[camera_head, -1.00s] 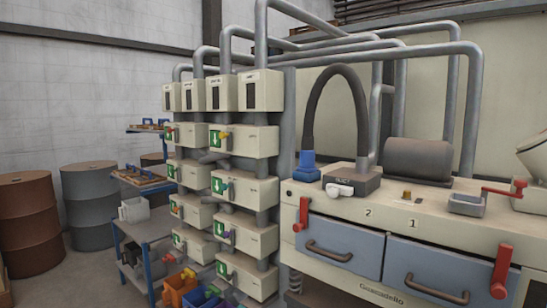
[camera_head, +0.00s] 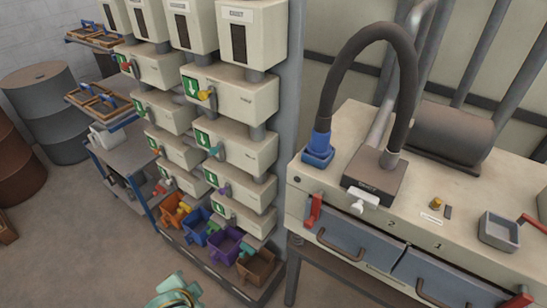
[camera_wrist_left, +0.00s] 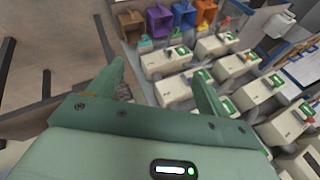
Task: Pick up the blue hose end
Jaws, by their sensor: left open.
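The blue hose end (camera_head: 319,148) stands upright at the left end of the machine's cream top. A dark hose (camera_head: 368,42) arches up from it and comes down to a dark box (camera_head: 375,175) on the same top. My left gripper shows in the left wrist view (camera_wrist_left: 158,68) with its two green fingers apart and nothing between them. A green part of my left arm shows at the bottom of the head view, low and well away from the hose end. The hose end is not visible in the left wrist view. My right gripper is not in view.
Left of the machine stands a rack of cream dispenser boxes (camera_head: 232,98), with coloured bins (camera_head: 224,246) below. A blue-framed cart (camera_head: 122,148) and drums (camera_head: 47,110) are farther left. A grey tray (camera_head: 499,231) sits right on the machine top. Open floor lies at front left.

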